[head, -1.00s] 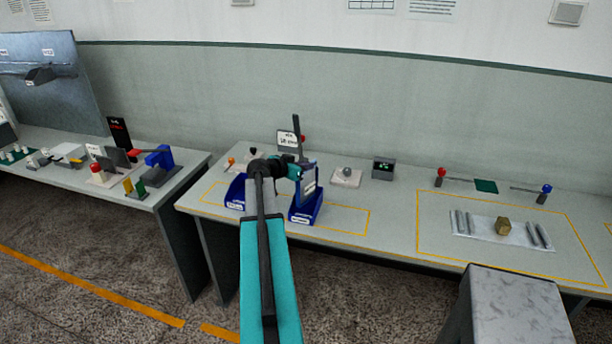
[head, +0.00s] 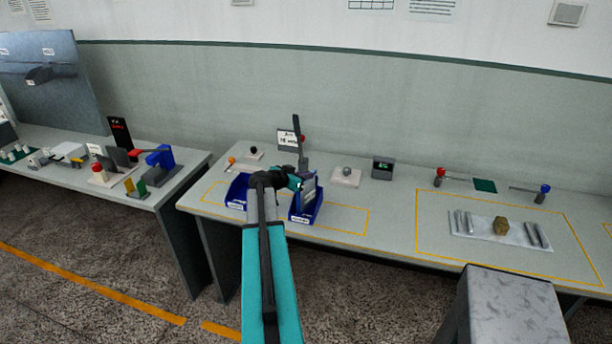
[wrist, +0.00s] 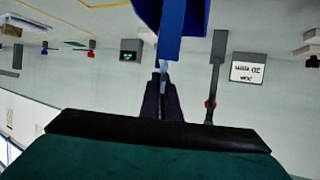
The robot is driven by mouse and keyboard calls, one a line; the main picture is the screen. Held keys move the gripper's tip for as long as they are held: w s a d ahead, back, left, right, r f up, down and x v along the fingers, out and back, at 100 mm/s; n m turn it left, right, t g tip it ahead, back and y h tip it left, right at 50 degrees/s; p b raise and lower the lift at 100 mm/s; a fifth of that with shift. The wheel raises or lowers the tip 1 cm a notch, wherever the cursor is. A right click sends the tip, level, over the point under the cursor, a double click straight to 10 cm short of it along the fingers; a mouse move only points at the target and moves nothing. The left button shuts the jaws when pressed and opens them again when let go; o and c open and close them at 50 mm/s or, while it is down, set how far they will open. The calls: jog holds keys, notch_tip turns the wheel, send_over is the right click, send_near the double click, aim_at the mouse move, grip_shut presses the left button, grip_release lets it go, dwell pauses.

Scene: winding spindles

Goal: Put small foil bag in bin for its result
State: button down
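My gripper (head: 299,182) is over the right blue bin (head: 303,220) on the middle table. In the wrist view its two dark fingers (wrist: 163,88) are close together, with a thin pale-blue strip between them. This seems to be the small foil bag (wrist: 163,66), seen edge-on. In the head view the bag (head: 309,191) is a flat blue-grey upright piece at the right bin's mouth, partly hidden by my gripper. I cannot tell whether it touches the bin. The bin's blue wall (wrist: 182,25) fills the top middle of the wrist view. The left blue bin (head: 236,191) stands beside, partly behind my arm.
A sign on a stand (head: 288,138) and a dark upright post (head: 298,135) stand behind the bins. A pale plate with a grey knob (head: 346,176) and a box with a green display (head: 383,168) are to the right. A grey pedestal (head: 515,305) stands in front.

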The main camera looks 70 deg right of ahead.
jog(key=shift+f+b, duration=0.3)
jog(key=c, duration=2)
grip_release()
jog(key=shift+a+r+p, duration=0.1)
jog(key=shift+r+p, duration=0.1)
jog(key=shift+p, duration=0.1)
jog(key=shift+w+a+b, duration=0.1)
jog(key=shift+a+b, duration=0.2)
jog(key=b+v, duration=0.3)
jog(key=v, duration=0.8)
jog(key=shift+w+a+r+b, duration=0.1)
jog(key=shift+r+b, duration=0.05)
jog(key=shift+b, duration=0.25)
